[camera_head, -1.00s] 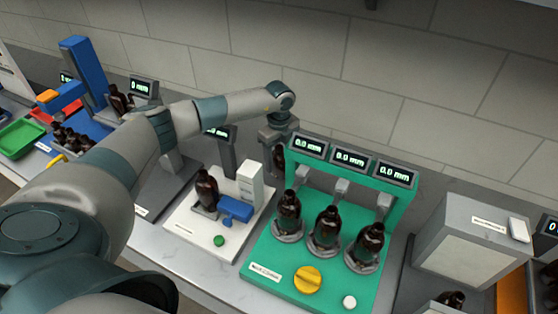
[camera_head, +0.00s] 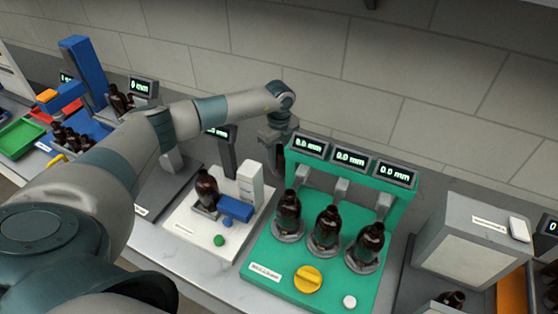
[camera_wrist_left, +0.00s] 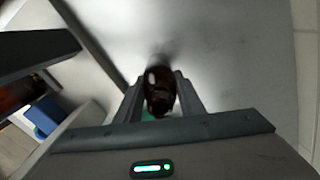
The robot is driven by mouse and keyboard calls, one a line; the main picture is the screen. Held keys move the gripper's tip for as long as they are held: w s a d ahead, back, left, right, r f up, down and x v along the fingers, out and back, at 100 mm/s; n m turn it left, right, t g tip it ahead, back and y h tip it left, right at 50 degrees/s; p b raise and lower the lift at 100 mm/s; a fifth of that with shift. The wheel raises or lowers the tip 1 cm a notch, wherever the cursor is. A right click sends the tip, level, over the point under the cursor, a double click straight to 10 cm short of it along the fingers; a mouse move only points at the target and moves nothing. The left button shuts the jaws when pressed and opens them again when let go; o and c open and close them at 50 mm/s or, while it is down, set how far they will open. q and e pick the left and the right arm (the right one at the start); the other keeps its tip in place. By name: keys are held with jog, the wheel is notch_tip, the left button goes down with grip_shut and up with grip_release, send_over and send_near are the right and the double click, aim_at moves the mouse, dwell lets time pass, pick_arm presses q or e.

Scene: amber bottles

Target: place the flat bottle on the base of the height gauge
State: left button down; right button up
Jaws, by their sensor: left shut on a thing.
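My left gripper (camera_head: 275,150) is behind the left end of the green three-display station. It also shows in the left wrist view (camera_wrist_left: 160,95), shut on a dark amber bottle (camera_wrist_left: 160,88) held between its two fingers. In the head view this bottle is mostly hidden, and its flat shape is hard to confirm. A blue column stand (camera_head: 84,70) rises at the far left, and a grey stand with a dark post and display (camera_head: 218,131) is partly hidden by my left arm. I cannot tell for sure which is the height gauge. My right gripper is out of view.
The green station (camera_head: 262,250) holds three amber bottles. A white-based fixture (camera_head: 190,235) with one bottle and a blue slide stands to its left. A grey box (camera_head: 470,235) stands at the right. The tiled wall is close behind.

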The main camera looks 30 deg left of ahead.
aim_at(279, 146)
pick_arm(q)
jog(key=shift+r+b, duration=0.4)
jog(key=shift+r, duration=0.15)
notch_tip(279, 146, up, 8)
jog(key=b, duration=0.3)
jog(key=shift+f+b, duration=0.25)
jog(key=shift+b, duration=0.15)
jog(key=shift+r, duration=0.7)
